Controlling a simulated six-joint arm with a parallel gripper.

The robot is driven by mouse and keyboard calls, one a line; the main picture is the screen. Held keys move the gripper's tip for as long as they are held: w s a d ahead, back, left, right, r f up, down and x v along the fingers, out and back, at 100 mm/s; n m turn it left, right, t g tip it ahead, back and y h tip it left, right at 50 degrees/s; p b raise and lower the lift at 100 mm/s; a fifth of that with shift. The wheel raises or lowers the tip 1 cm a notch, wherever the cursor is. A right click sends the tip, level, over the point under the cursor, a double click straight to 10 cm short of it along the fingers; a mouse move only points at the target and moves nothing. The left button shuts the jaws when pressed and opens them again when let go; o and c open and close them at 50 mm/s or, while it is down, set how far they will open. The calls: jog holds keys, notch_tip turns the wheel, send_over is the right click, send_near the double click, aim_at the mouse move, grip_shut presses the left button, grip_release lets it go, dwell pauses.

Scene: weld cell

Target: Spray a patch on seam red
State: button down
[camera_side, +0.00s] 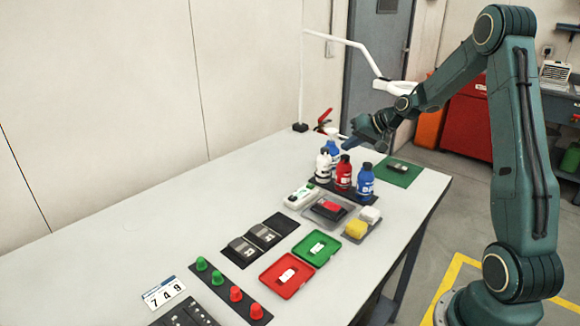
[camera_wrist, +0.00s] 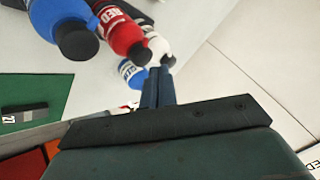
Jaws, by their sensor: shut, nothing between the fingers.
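A red bottle (camera_side: 343,172) with a dark cap stands in a row on a dark strip; in the wrist view the red bottle (camera_wrist: 120,32) shows the lettering "RED". A white bottle (camera_side: 323,166) stands to its left and a blue bottle (camera_side: 365,180) to its right. A blue and white bottle (camera_side: 332,148) stands behind. My gripper (camera_side: 348,143) is above and behind the row, near the blue and white bottle. In the wrist view my gripper (camera_wrist: 160,72) has its fingers together, with nothing seen between them. I cannot make out a seam.
A grey tray (camera_side: 312,215) holds a red and black block. A red tray (camera_side: 264,278) and a green tray (camera_side: 335,242) each hold a white piece. A green mat (camera_side: 410,174) bears a dark object. Several red and green knobs stand at the front; the table's left is clear.

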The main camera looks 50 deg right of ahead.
aim_at(349, 157)
jog(key=shift+r, duration=2.5)
jog(key=s+a+r+n+g, duration=0.15)
jog(key=s+a+r, duration=0.3)
jog(key=a, duration=0.55)
jog(key=s+a+r+n+g, duration=0.1)
jog(key=s+a+r+n, duration=0.25)
jog(key=s+a, duration=0.45)
jog(key=s+a+n, duration=0.1)
jog(key=s+a, duration=0.3)
jog(key=s, duration=0.3)
jog(key=s+a+f+n+g+h, duration=0.1)
jog(key=s+a, duration=0.4)
jog(key=s, duration=0.3)
jog(key=shift+s+f+n, duration=0.15)
jog(key=shift+s+n, duration=0.1)
jog(key=shift+n, duration=0.15)
